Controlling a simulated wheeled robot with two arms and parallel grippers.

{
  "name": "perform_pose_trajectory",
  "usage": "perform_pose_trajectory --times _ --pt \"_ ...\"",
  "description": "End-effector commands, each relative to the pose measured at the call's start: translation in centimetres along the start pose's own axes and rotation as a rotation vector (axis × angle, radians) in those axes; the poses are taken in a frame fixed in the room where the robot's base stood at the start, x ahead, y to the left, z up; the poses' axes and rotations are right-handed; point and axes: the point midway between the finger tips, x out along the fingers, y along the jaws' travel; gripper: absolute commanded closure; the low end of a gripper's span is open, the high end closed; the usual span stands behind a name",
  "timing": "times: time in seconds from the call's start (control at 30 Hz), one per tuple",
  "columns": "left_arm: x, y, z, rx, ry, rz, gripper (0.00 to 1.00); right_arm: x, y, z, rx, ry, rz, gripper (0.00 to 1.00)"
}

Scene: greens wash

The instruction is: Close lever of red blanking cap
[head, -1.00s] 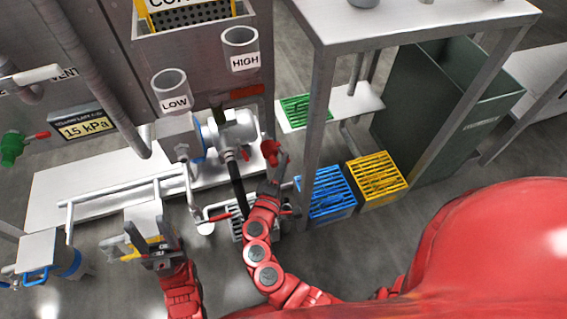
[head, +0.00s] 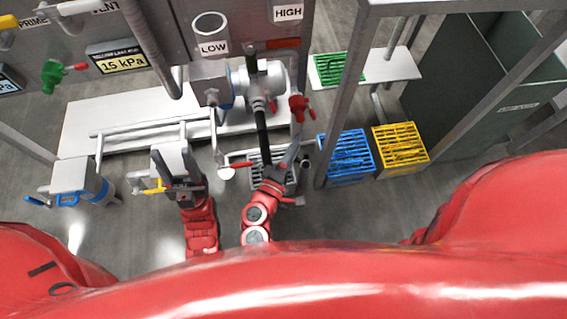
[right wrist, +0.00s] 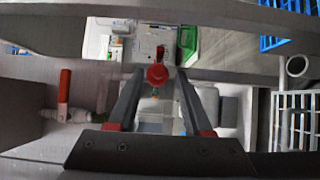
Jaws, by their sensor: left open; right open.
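The red blanking cap (head: 298,106) is on the right side of the grey pump fitting, with a small red lever at its side in the head view. In the right wrist view the red cap (right wrist: 157,76) appears between and beyond my fingertips. My right gripper (head: 292,158) is open and empty, below the cap and apart from it. Its two fingers frame the cap in the right wrist view (right wrist: 160,78). My left gripper (head: 172,188) is open, at the grey block with a yellow handle; contact cannot be told. Whether the cap's lever is fully closed is unclear.
A black hose (head: 262,135) hangs from the pump (head: 268,85) beside my right gripper. A red-handled valve (head: 240,165) is to its left. A blue-handled grey unit (head: 80,182) is far left.

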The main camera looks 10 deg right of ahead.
Motion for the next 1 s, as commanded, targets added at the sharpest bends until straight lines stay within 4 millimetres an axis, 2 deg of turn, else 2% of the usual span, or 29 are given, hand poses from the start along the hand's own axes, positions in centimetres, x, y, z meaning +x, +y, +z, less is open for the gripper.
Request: perform_pose_trajectory --times 0.03,0.1,0.33,0.5,1.0 --pt "0.6 0.0 0.0 -0.001 -0.003 -0.005 0.50 -1.4 0.3 -0.2 -0.003 0.009 0.000 0.50" --pt "0.9 -0.1 0.0 -0.002 -0.007 -0.009 0.50 -3.1 0.2 -0.2 -0.003 0.007 -0.001 0.50" --pt "1.5 -0.1 -0.1 -0.003 -0.009 -0.012 0.50 -6.7 0.1 -0.1 -0.001 0.003 0.000 0.50" --pt "1.6 -0.1 -0.1 -0.003 -0.009 -0.011 0.50 -7.5 0.0 0.1 -0.001 -0.002 0.001 0.50" --pt "1.6 -0.1 -0.1 -0.003 -0.009 -0.011 0.50 -7.5 0.0 0.1 0.000 -0.002 0.001 0.50"
